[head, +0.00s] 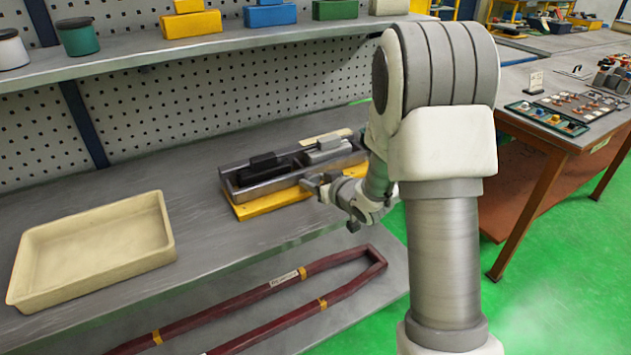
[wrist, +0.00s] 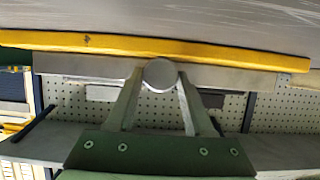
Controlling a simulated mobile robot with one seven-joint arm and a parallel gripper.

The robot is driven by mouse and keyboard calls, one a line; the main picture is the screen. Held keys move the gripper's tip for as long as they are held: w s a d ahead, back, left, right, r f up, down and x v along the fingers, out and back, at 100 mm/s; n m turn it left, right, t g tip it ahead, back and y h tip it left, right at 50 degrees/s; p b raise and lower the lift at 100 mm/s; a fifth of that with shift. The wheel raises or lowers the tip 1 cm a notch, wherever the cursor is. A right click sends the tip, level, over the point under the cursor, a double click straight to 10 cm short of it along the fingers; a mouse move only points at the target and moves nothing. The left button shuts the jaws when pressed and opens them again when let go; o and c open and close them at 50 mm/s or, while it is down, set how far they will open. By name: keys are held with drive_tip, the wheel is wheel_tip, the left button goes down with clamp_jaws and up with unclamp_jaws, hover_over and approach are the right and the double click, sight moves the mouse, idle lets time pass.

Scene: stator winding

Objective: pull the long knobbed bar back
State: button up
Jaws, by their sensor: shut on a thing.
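The fixture (head: 245,193) stands on the workbench on a yellow base (head: 262,206). A black block and a grey block sit on top of it. In the wrist view its yellow base (wrist: 90,43) and grey side (wrist: 240,77) run across the top. My gripper (head: 325,186) is at the fixture's front right end. In the wrist view my gripper (wrist: 158,84) is shut on a round grey knob (wrist: 160,72), with one finger on each side. The long bar behind the knob is hidden in the wrist view, and I cannot tell it apart in the head view.
An empty cream tray (head: 95,268) stands at the left of the workbench. A dark red loop with yellow bands (head: 240,300) lies on the lower surface in front. A shelf (head: 150,55) with bins hangs above. The bench between tray and fixture is clear.

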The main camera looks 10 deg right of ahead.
clamp_jaws()
drive_tip(key=shift+s+d, duration=0.2)
drive_tip(key=shift+s, duration=0.3)
drive_tip(key=shift+s+d, duration=0.15)
drive_tip(key=shift+s, duration=0.35)
drive_tip(key=shift+f, duration=0.1)
drive_tip(key=o, duration=1)
unclamp_jaws()
drive_tip(key=shift+s, duration=0.1)
